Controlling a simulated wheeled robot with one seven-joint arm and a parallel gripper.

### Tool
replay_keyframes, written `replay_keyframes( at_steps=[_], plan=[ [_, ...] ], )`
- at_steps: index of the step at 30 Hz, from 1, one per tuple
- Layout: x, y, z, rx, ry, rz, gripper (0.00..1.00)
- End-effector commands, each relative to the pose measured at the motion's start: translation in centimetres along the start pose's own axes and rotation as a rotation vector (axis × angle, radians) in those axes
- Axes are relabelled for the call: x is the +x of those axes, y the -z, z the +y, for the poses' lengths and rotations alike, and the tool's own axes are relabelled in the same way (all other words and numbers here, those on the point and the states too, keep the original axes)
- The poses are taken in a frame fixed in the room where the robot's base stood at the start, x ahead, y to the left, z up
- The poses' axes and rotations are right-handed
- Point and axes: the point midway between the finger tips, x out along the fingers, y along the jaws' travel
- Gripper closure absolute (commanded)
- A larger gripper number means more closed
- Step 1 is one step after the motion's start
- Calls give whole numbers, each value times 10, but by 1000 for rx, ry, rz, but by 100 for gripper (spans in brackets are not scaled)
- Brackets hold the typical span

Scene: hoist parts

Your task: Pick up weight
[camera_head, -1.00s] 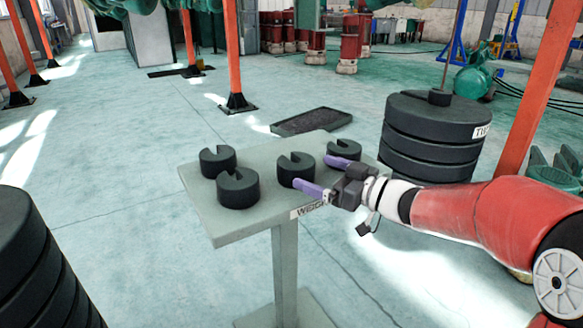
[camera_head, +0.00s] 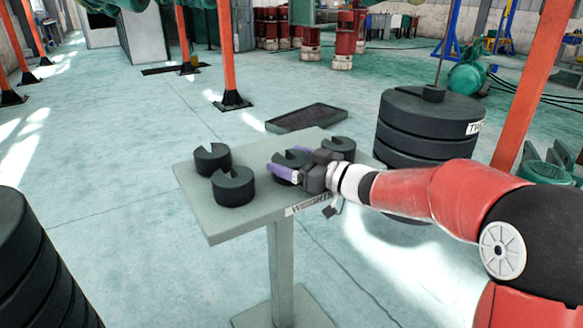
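Several black slotted disc weights sit on a small grey pedestal table (camera_head: 240,221) with a "WEIGHTS" label on its front edge. One weight (camera_head: 213,158) is at the back left, one (camera_head: 233,187) at the front left, and one (camera_head: 340,147) at the back right. My gripper (camera_head: 284,165) is at the middle weight (camera_head: 292,157), with its purple fingers spread to either side of it. The hand hides part of this weight. I cannot tell whether the fingers touch it.
A large stack of black discs (camera_head: 425,125) with a rod stands right of the table, close to my arm. Another dark stack (camera_head: 38,270) is at the left front. Orange posts (camera_head: 229,60) stand behind. A black tray (camera_head: 307,117) lies on the floor beyond the table.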

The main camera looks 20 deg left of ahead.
Motion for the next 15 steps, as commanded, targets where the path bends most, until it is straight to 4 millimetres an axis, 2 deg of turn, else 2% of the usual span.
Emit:
replay_keyframes(
  at_steps=[2, 15],
  plan=[
    [0, 0, 0, 0, -1, 0, 34],
    [0, 0, 0, 0, -1, 0, 91]
  ],
)
